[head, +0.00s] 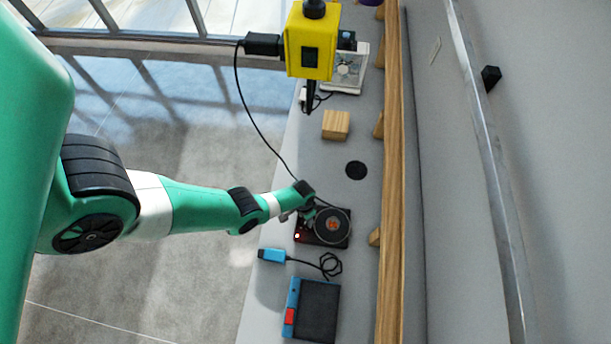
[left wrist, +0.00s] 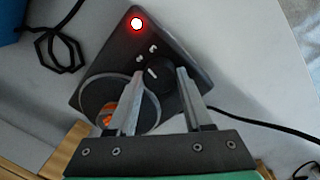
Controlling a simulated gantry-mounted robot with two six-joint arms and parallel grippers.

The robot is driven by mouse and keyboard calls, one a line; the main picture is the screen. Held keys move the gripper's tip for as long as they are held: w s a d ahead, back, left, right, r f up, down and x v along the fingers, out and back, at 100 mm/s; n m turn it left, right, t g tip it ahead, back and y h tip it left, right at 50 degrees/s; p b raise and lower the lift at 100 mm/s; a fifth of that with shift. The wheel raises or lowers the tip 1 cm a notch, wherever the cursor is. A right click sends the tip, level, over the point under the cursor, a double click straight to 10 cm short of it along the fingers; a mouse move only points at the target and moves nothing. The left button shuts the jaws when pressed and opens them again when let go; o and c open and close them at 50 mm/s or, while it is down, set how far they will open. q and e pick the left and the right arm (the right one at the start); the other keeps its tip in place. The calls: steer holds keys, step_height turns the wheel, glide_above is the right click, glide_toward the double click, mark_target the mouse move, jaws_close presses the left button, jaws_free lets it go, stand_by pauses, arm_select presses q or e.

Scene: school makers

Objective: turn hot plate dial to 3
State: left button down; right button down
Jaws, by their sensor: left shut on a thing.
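The hot plate (head: 322,238) is a dark box on the workbench, with a round plate (head: 332,225) that has an orange-red patch at its centre. In the left wrist view the hot plate (left wrist: 113,62) shows a lit red lamp (left wrist: 137,23), small white marks and a black round dial (left wrist: 157,73) with a light pointer line. My left gripper (left wrist: 159,76) has one finger on each side of the dial and is shut on it. In the head view my left gripper (head: 306,213) is at the hot plate's left edge, its fingertips partly hidden. The dial's number cannot be read.
A blue plug-like device (head: 271,256) with a coiled black cable and a blue-black case (head: 316,310) lie nearer me. A yellow hanging box (head: 309,45) has a black cord running towards the hot plate.

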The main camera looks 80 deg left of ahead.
arm_select(q)
steer(key=shift+m, duration=2.2)
steer(key=shift+c, duration=1.6)
jaws_free()
